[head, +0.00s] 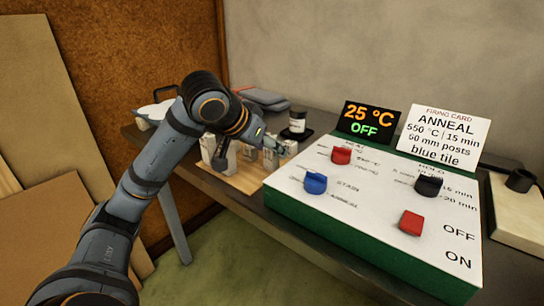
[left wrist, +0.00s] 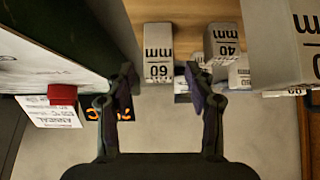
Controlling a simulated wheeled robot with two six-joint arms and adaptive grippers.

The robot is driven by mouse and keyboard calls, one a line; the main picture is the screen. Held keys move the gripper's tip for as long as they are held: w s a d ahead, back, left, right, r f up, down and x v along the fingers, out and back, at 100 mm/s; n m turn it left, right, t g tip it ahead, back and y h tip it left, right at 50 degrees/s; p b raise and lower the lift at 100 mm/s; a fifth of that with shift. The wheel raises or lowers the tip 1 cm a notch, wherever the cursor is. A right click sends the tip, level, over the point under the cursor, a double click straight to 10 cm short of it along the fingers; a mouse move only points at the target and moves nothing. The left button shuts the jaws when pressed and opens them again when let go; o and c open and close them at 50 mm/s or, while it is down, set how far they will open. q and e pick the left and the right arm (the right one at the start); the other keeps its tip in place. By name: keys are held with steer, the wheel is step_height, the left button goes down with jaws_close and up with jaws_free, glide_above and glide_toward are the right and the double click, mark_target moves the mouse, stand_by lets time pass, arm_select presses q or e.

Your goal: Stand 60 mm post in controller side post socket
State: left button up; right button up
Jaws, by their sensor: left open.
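The 60 mm post (left wrist: 158,55) is a pale grey block with a black "60 mm" label, upside down in the left wrist view. It is on a wooden board (left wrist: 185,12). My left gripper (left wrist: 160,78) is open, its fingers to either side of the post's labelled end in that view; I see no clear contact. In the head view my left gripper (head: 272,146) is over the posts beside the controller (head: 370,200), and I cannot single out the 60 mm post there. The post socket cannot be made out. My right gripper is not in view.
A 40 mm post (left wrist: 222,45) and other labelled blocks stand close beside the 60 mm post. The controller's green side wall (left wrist: 75,35) is close on the other side.

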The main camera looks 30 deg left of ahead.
arm_select(q)
steer(key=x, duration=0.5)
steer(key=shift+w+d, duration=0.1)
steer(key=shift+w, duration=0.05)
jaws_close()
steer(key=shift+r, duration=0.1)
stand_by(0.6)
